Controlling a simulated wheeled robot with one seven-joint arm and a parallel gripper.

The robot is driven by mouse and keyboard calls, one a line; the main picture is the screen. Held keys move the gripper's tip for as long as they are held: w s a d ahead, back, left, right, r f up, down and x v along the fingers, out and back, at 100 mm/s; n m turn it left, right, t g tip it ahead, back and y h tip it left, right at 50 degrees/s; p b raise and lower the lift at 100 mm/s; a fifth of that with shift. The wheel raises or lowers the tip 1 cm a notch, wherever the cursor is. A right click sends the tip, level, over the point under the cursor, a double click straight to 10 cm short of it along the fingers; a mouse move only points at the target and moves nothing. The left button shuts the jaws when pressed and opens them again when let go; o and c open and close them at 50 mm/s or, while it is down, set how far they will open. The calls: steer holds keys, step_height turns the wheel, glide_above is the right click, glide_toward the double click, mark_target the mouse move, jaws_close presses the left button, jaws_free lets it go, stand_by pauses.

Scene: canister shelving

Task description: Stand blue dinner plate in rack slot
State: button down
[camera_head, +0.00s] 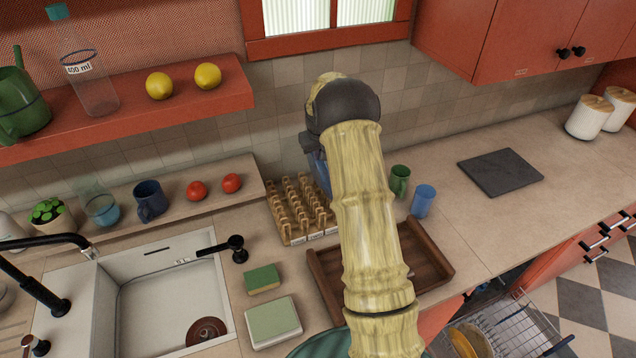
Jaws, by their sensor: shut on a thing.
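The wooden rack (287,232) with several rows of upright pegs stands on the counter against the tiled wall, left of my arm. My gripper (311,150) shows only as a small dark part above the rack's back right side; my arm hides most of it. A narrow blue strip of the blue dinner plate (319,172) shows just below it, seen nearly edge-on. My gripper is shut on this plate. The fingertips, most of the plate and the rack's right part are hidden, so I cannot tell whether the plate sits in a slot.
A brown wooden tray (437,262) lies in front of the rack, partly behind my arm. A green mug (400,181) and blue cup (423,201) stand right of my arm. A sponge (262,279), black tap handle (236,247) and sink (170,300) are left. The right counter is mostly clear.

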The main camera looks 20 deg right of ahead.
steer(key=shift+r+p, duration=1.95)
steer(key=shift+r, duration=1.8)
steer(key=shift+w+f, duration=0.1)
